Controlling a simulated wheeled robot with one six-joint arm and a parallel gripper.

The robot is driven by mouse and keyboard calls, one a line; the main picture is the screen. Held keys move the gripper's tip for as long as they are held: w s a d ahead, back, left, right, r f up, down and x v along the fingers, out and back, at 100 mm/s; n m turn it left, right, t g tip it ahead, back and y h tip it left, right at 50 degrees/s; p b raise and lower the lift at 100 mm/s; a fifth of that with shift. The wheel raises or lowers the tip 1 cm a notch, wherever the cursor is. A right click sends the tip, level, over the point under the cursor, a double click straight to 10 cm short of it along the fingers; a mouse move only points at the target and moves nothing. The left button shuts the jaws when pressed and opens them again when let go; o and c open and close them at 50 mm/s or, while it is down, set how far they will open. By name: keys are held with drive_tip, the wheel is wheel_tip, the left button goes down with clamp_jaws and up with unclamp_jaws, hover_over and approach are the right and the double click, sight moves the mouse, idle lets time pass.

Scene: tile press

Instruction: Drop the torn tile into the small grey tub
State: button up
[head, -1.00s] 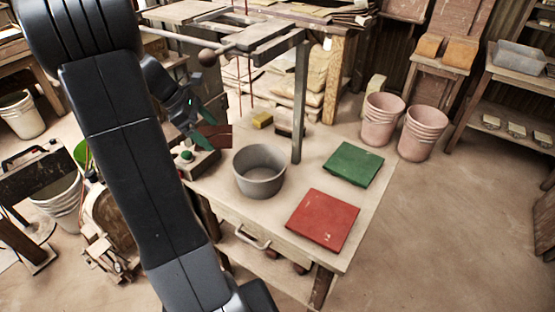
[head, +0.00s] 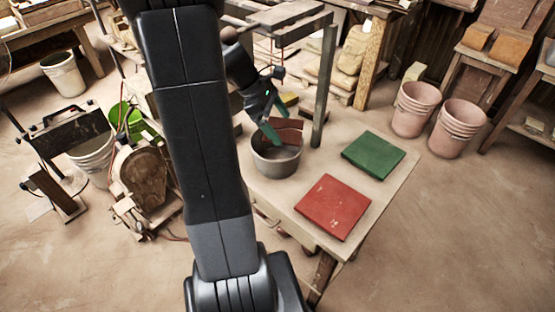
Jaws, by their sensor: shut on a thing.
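My gripper (head: 277,119) is shut on the torn tile (head: 287,131), a reddish-brown piece. It holds the tile over the small grey tub (head: 276,163), at the far part of the tub's opening. I cannot tell whether the tile's lower edge is below the tub's rim. The inside of the tub that shows looks empty.
A green square tile (head: 373,154) and a red square tile (head: 332,206) lie on the table right of the tub. A metal post (head: 324,88) of the press stands close behind the tub. Pink buckets (head: 416,108) stand on the floor to the right.

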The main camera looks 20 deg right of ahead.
wheel_tip(320, 180, down, 2)
drive_tip(key=shift+f+b, duration=0.2)
drive_tip(key=shift+b, duration=0.5)
drive_tip(key=shift+r, duration=0.1)
drive_tip(key=o, duration=0.9)
drive_tip(key=shift+c, duration=0.2)
drive_tip(key=v, duration=0.7)
drive_tip(key=shift+r, duration=0.2)
drive_tip(key=shift+w+a, duration=0.1)
drive_tip(key=shift+a, duration=0.05)
